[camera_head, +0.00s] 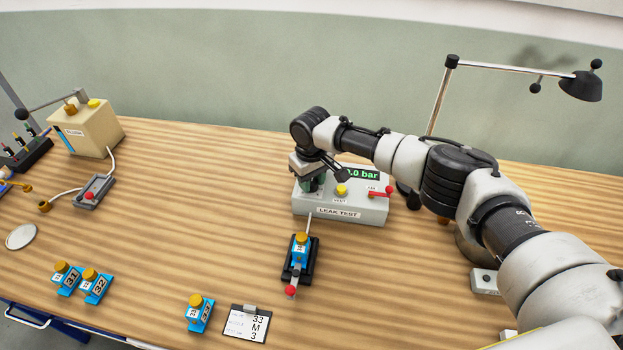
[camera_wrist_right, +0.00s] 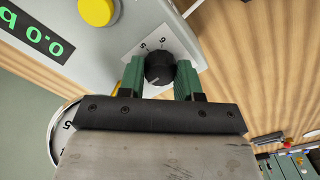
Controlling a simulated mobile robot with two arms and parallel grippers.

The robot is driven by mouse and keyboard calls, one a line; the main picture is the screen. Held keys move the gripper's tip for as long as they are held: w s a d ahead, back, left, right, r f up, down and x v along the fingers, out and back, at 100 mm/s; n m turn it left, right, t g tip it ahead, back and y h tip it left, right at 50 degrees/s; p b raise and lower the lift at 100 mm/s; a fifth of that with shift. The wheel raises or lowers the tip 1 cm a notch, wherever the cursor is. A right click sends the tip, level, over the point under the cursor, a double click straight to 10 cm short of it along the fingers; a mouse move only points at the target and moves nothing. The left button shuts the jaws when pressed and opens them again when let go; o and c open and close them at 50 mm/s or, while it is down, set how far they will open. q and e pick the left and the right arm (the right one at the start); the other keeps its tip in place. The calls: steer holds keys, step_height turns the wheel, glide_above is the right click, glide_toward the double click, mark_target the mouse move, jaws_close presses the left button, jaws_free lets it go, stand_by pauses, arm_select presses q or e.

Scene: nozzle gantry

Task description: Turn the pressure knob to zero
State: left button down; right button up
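The leak test box (camera_head: 340,211) stands on the table in the head view, its green display (camera_head: 362,173) reading 0.0 bar. The black pressure knob (camera_wrist_right: 160,67) sits on the box's face in the wrist view, with dial digits around it. My right gripper (camera_head: 311,184) is at the left end of the box; in the wrist view its green fingers (camera_wrist_right: 160,75) flank the knob on both sides and appear to touch it. The knob is hidden behind the gripper in the head view. My left gripper is not in view.
A yellow vent button (camera_head: 341,190) and a red lever (camera_head: 382,191) are on the box beside the gripper. A black fixture holding a blue nozzle block (camera_head: 301,249) stands in front. A lamp (camera_head: 580,86) is at the right.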

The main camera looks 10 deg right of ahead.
steer(key=shift+c, duration=1.4)
steer(key=shift+n, duration=0.3)
steer(key=n, duration=0.9)
steer(key=shift+n, duration=0.4)
steer(key=n, duration=0.3)
steer(key=shift+n+b, duration=0.3)
steer(key=n, duration=0.6)
steer(key=n+b, duration=0.1)
steer(key=n, duration=0.5)
steer(key=shift+r+n, duration=0.1)
steer(key=shift+n, duration=0.3)
